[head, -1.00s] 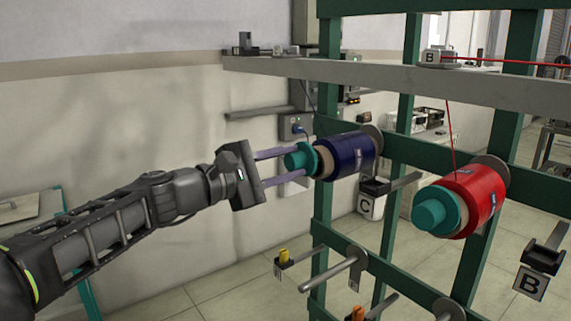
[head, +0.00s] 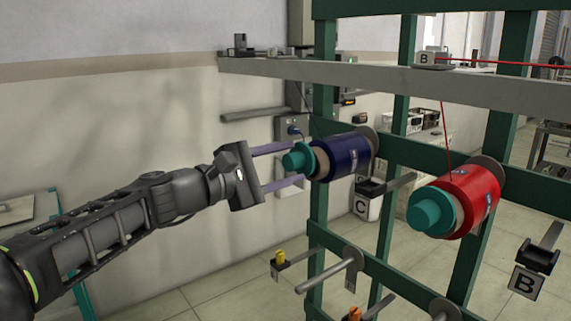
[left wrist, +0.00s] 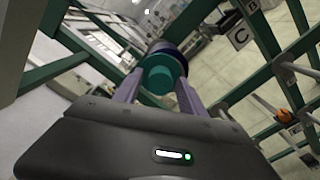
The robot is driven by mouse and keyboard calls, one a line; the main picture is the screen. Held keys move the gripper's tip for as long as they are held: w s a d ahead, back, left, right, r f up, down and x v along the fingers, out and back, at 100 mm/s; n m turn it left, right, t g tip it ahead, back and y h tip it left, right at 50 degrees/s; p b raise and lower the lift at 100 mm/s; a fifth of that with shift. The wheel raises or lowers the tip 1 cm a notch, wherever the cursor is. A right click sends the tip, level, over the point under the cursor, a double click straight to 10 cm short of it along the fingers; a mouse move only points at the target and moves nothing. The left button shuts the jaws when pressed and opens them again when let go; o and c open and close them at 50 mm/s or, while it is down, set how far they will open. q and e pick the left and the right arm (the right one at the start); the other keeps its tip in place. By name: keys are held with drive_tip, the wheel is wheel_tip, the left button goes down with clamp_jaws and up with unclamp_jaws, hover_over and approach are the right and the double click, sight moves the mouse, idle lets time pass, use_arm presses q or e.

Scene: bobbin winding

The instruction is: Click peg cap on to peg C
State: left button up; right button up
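The teal peg cap (head: 298,158) sits at the near end of the dark blue bobbin (head: 344,156), in line with it and against its pale core. I cannot tell how firmly it is seated. The peg inside is hidden; a C label (head: 361,205) hangs below. My left gripper (head: 298,163) is open, with one finger above the cap and one below, apparently clear of it. In the left wrist view the cap (left wrist: 160,75) lies between the fingers, in front of the bobbin. My right gripper is not in view.
A red bobbin (head: 471,200) with its own teal cap (head: 434,210) is to the right, with a red thread rising from it. The green frame (head: 318,235) stands behind. Bare pegs (head: 330,276) project below. A grey rail (head: 400,80) runs above.

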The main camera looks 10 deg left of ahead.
use_arm(q)
drive_tip(key=shift+o, duration=0.8)
drive_tip(key=shift+s+a, duration=0.1)
drive_tip(key=shift+s+a, duration=0.25)
drive_tip(key=b+v, duration=0.1)
drive_tip(key=v, duration=0.5)
drive_tip(key=shift+s+a, duration=0.2)
drive_tip(key=shift+s, duration=0.15)
idle(0.8)
